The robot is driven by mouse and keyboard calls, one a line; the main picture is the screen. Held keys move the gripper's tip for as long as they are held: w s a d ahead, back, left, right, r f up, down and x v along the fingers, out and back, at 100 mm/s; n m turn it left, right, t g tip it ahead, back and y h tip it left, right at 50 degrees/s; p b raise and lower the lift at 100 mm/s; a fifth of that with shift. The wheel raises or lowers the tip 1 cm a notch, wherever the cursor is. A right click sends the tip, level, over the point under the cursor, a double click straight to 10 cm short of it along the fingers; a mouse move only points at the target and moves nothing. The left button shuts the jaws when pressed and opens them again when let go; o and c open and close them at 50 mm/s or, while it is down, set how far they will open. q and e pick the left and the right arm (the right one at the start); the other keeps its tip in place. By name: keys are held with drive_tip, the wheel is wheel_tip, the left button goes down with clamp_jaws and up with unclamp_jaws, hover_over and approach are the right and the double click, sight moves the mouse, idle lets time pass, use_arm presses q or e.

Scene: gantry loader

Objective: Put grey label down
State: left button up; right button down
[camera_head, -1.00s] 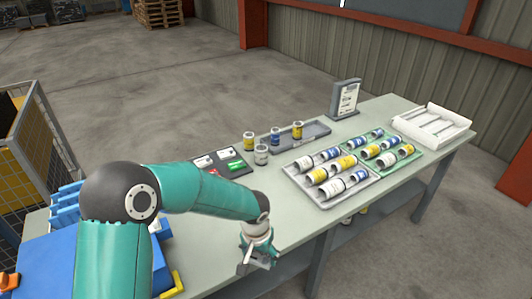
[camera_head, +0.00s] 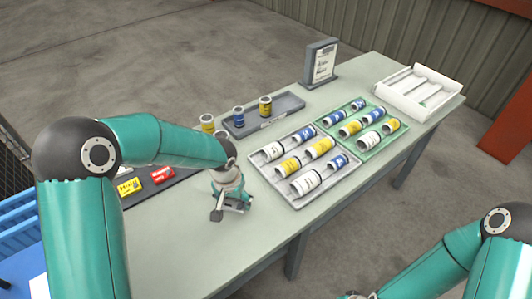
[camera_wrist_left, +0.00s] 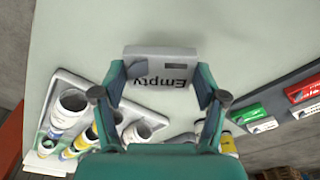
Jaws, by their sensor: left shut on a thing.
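My left gripper (camera_head: 231,205) is low over the table, just left of the grey tray of cans. It is shut on the grey label (camera_head: 217,214). In the left wrist view the label (camera_wrist_left: 160,66) sits between the two fingers (camera_wrist_left: 160,90), with the word "Empty" upside down in the picture. I cannot tell whether the label touches the table top (camera_head: 240,245). My right arm comes in at the lower right, but its gripper is cut off by the bottom edge.
Right of the gripper are a grey tray (camera_head: 292,203) and a green tray (camera_head: 399,134) of lying cans. Behind are a dark shallow tray (camera_head: 290,107) with standing cans and a sign stand (camera_head: 320,62). Left is a dark board with yellow (camera_head: 129,187) and red (camera_head: 162,175) labels.

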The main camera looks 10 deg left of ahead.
use_arm(q)
drive_tip(key=shift+s+a, duration=0.15)
drive_tip(key=shift+a, duration=0.05)
drive_tip(key=shift+s+a+r, duration=0.1)
drive_tip(key=shift+a, duration=0.25)
drive_tip(key=s+a+r+m+b, duration=0.2)
drive_tip(key=s+a+r+b, duration=0.15)
drive_tip(key=r, duration=0.35)
drive_tip(key=s+a+r+m+b, duration=0.1)
drive_tip(key=s+a+r+b, duration=0.15)
drive_tip(key=a+r, duration=0.35)
hover_over(202, 229)
wheel_tip(202, 229, down, 14)
drive_tip(key=shift+s+a+r, duration=0.1)
drive_tip(key=shift+s+a, duration=0.05)
drive_tip(key=shift+f, duration=2.65)
